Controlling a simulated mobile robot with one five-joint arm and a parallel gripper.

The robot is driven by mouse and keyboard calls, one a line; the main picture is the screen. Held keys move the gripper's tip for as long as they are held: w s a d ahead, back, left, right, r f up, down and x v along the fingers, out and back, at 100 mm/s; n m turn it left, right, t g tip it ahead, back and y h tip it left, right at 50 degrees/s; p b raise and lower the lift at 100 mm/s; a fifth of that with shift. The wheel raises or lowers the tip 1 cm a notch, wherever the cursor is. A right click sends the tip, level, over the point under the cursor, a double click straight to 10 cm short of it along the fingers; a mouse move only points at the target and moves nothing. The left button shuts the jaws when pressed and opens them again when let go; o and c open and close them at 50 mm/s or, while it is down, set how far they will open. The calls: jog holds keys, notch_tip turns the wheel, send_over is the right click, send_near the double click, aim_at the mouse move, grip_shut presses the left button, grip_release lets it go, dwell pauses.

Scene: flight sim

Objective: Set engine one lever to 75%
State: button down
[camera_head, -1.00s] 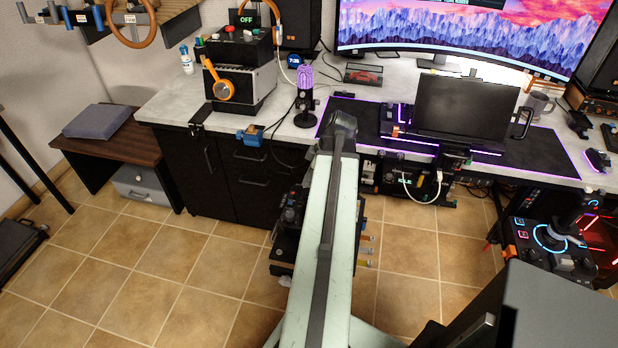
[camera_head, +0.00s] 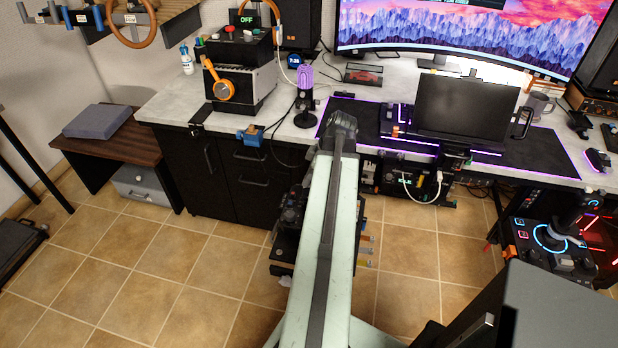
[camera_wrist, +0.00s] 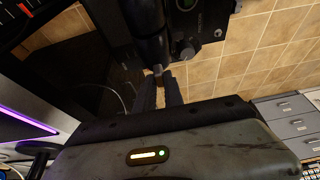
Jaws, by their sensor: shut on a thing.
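A dark control unit (camera_head: 290,215) stands below the desk, left of my arm. Small coloured lever tips (camera_head: 368,250) stick out on the arm's right side. My arm hides the middle of this unit and my gripper in the head view. In the wrist view my gripper (camera_wrist: 159,78) points at a dark panel (camera_wrist: 205,28) with knobs. Its two dark fingers are shut on a small dark lever end (camera_wrist: 157,68). I cannot tell which lever it is, nor read its percentage.
A joystick panel (camera_head: 550,240) stands at right. A drawer unit (camera_wrist: 290,125) shows at right in the wrist view.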

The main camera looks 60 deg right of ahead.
jog(key=shift+d, duration=0.1)
jog(key=d, duration=0.1)
jog(key=w+d, duration=0.1)
jog(key=d, duration=0.3)
jog(key=shift+w, duration=0.35)
jog(key=c, duration=1.4)
grip_release()
jog(key=shift+c, duration=0.2)
jog(key=shift+r, duration=0.1)
jog(key=a+p+v, duration=0.1)
jog(key=p+v, duration=0.6)
jog(key=shift+s+d+r, duration=0.2)
jog(key=shift+d+r, duration=0.1)
jog(key=shift+d, duration=0.25)
